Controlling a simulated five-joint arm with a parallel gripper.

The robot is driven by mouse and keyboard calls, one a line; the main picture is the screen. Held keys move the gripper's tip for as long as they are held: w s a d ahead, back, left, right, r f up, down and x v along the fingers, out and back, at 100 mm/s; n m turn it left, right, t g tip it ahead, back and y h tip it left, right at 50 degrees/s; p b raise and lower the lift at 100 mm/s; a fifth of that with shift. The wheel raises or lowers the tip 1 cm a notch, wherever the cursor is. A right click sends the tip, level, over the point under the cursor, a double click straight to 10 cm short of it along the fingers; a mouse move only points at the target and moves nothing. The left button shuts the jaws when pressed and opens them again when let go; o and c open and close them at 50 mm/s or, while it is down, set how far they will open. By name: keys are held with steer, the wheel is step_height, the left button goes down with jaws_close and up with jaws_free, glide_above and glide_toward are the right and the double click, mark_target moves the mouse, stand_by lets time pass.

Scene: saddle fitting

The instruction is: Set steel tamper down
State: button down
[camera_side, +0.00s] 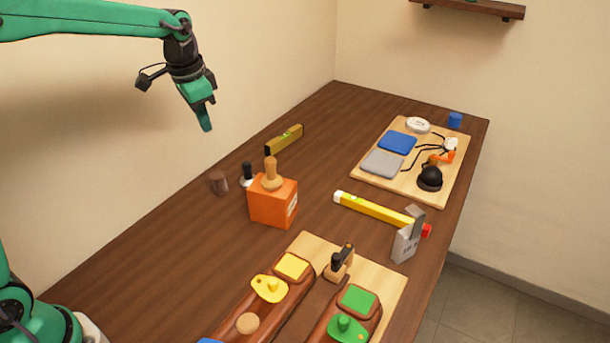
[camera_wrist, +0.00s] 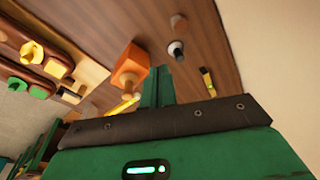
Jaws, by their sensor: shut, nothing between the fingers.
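The steel tamper (camera_side: 247,175), with a black handle and a shiny metal base, stands upright on the table just behind and left of an orange box (camera_side: 274,205). It also shows in the wrist view (camera_wrist: 177,50), near the top centre. My gripper (camera_side: 206,124) is shut and empty, high above the table's left side and clear of the tamper. In the wrist view its green fingers (camera_wrist: 157,88) are together, between the orange box and a small level.
A wooden-knobbed piece (camera_side: 271,176) sits on the orange box. A brown cup (camera_side: 218,183) stands left of the tamper, and a small level (camera_side: 284,140) lies behind it. Boards (camera_side: 390,283) with parts lie front and back.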

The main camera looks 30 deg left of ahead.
mark_target(240, 182)
steer(key=w+a+f+m+g, duration=0.1)
steer(key=w+a+f+m, duration=0.1)
steer(key=w+f, duration=0.8)
steer(key=shift+a+f+g, duration=0.25)
steer(key=shift+f+g, duration=0.15)
steer(key=shift+f, duration=0.2)
steer(key=shift+s, duration=0.1)
steer(key=shift+f, duration=5)
steer(key=shift+d, duration=0.1)
steer(key=shift+w+d, duration=1.25)
steer(key=shift+w, duration=0.4)
steer(key=shift+w+d, duration=1.2)
steer(key=shift+w, duration=0.45)
steer(key=shift+w+d, duration=1.25)
steer(key=shift+w, duration=0.4)
steer(key=shift+r, duration=0.1)
step_height(240, 182, up, 10)
